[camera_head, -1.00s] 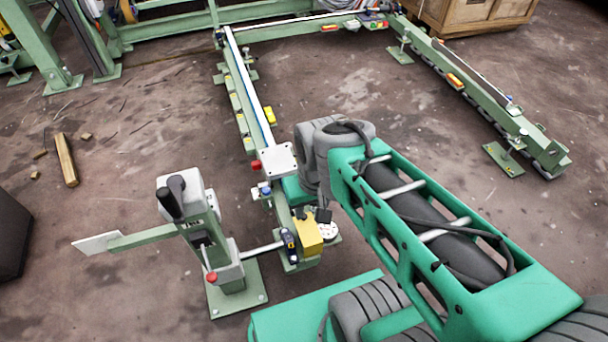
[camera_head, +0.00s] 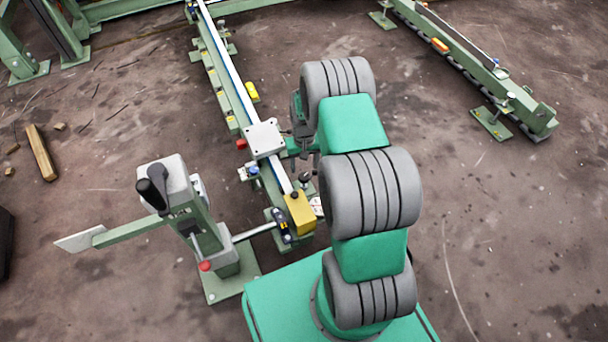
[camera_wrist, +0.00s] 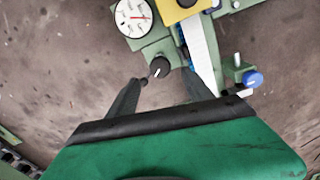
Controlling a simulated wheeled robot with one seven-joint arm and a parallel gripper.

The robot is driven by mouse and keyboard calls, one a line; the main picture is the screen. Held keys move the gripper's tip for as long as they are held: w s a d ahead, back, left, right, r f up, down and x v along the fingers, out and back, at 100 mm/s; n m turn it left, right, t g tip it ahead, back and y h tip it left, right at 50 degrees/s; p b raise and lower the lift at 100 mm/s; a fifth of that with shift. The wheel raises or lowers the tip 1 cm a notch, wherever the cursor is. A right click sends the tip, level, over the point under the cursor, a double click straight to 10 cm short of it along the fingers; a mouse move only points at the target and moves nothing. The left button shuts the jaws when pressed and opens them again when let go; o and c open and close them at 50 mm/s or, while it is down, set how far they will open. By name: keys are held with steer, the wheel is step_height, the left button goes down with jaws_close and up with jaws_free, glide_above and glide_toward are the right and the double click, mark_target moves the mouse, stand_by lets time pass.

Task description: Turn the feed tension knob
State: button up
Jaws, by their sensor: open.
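A round black knob (camera_wrist: 160,67) with a white pointer line sits on a green bracket below a white dial gauge (camera_wrist: 133,17) in the wrist view. I take it for the feed tension knob; no label is readable. My gripper (camera_wrist: 166,80) is open, with its two dark fingers spread to the left and right of the knob. The knob's lower left edge is close to the left finger; I cannot tell if they touch. In the head view my arm stands over the right side of the rail, and the knob is hard to make out among dark parts there.
A yellow block (camera_head: 299,212) sits on the rail near the gauge. A blue knob (camera_wrist: 253,79) is right of my gripper in the wrist view. A white plate (camera_head: 265,139) lies on the rail. A green lever stand (camera_head: 220,258) is at left.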

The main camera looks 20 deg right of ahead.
mark_target(304, 176)
step_height(304, 176, down, 6)
steer(key=shift+f+b, duration=0.2)
steer(key=shift+b, duration=0.9)
steer(key=shift+c, duration=0.2)
jaws_close()
steer(key=shift+m, duration=0.8)
steer(key=shift+o, duration=0.2)
jaws_free()
